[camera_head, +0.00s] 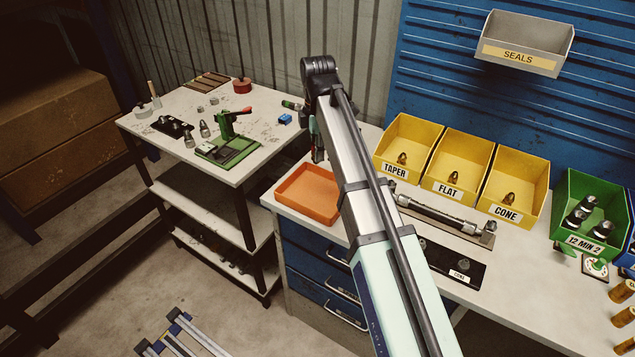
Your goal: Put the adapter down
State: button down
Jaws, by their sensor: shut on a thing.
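My gripper (317,148) points down at the back left corner of the right-hand workbench, partly behind my arm. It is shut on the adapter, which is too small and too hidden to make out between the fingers. An empty orange tray (304,194) lies just below and in front of my gripper. A dark plate with a CONE label (461,276) lies on the bench to the right of my arm, partly hidden by it.
Yellow bins marked TAPER (407,146), FLAT (459,165) and CONE (515,187) each hold a small fitting. A hose assembly on a stand (446,217) lies before them. A green bin (587,205) stands right. The left table (240,106) carries a green hand press (229,140).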

notch_tip(320, 180, down, 13)
jog(key=shift+r+p, duration=0.2)
jog(key=shift+p, duration=0.9)
jog(key=shift+f, duration=0.2)
jog(key=c, duration=0.9)
grip_release()
jog(key=shift+o, duration=0.2)
jog(key=shift+r, duration=0.1)
notch_tip(320, 180, up, 12)
jog(key=shift+r+b, duration=0.1)
jog(key=shift+b, duration=1.05)
